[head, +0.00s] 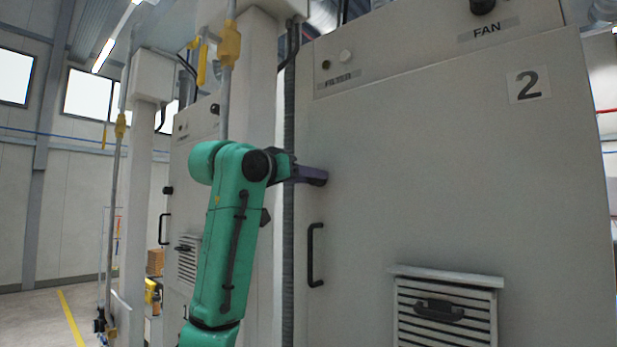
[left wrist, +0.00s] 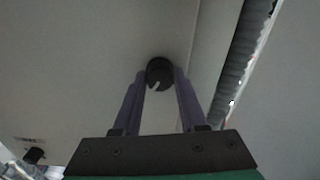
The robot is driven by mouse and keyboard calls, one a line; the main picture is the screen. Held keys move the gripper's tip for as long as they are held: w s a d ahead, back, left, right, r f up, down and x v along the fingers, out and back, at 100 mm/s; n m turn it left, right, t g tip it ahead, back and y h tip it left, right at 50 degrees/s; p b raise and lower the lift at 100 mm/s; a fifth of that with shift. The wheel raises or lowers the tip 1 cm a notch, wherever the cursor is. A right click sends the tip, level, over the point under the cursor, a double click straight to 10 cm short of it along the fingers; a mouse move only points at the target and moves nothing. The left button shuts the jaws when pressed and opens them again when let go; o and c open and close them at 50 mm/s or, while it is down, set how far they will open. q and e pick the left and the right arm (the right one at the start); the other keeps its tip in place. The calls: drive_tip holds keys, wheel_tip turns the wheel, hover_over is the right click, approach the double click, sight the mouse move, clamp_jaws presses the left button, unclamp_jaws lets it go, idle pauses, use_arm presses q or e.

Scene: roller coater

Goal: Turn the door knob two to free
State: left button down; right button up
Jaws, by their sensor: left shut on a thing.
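The knob (left wrist: 159,72) of door 2 is a round black knob with a pale mark. In the left wrist view it sits between the two purple fingers of my left gripper (left wrist: 160,84), which is shut on it. In the head view my left gripper (head: 318,176) reaches the left edge of the large grey door (head: 440,180) marked 2, and its fingers hide the knob. The door looks closed. My right gripper is in neither view.
A black vertical handle (head: 315,255) is on the door below my gripper. A louvred vent (head: 447,312) with a ledge sticks out lower right. A ribbed hose (head: 289,130) runs down beside the door's left edge. Another cabinet (head: 192,150) stands to the left.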

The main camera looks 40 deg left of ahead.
use_arm(q)
drive_tip(key=m, duration=0.6)
drive_tip(key=shift+f, duration=0.1)
drive_tip(key=m, duration=0.6)
idle(0.4)
drive_tip(key=c, duration=0.6)
unclamp_jaws()
drive_tip(key=shift+c, duration=0.2)
drive_tip(key=shift+o, duration=1)
drive_tip(key=shift+w, duration=0.2)
